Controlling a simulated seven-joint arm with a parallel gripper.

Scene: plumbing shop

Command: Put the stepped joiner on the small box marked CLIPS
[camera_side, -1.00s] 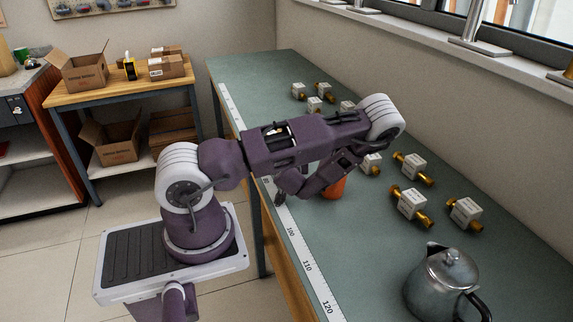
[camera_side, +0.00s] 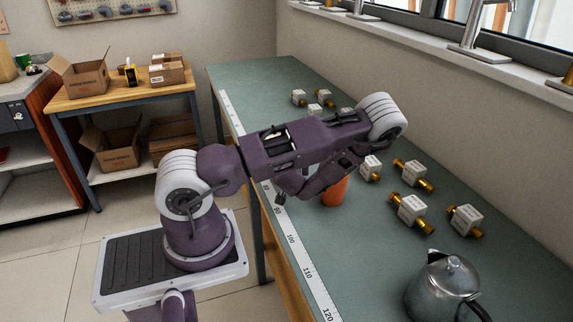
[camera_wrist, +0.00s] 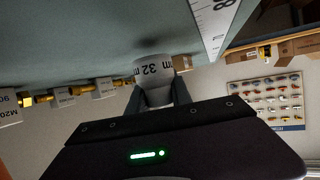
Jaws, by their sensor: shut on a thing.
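My gripper (camera_wrist: 155,95) is shut on a pale grey stepped joiner (camera_wrist: 154,69) in the wrist view. The joiner has a wider band printed "32 m…" and a narrower part between the dark fingers. The worktop shows beyond it, and I cannot judge the gap between them. In the side view my arm reaches over the bench near the ruler strip, and its links hide the joiner. I cannot pick out a box marked CLIPS, as no such lettering is readable in either view.
An orange cup (camera_side: 335,191) stands close beside my forearm. Several white-tagged brass fittings (camera_side: 411,209) lie along the bench (camera_side: 380,262). A metal kettle (camera_side: 443,287) stands at the front. Cardboard boxes sit on a side table (camera_side: 118,98) at the left.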

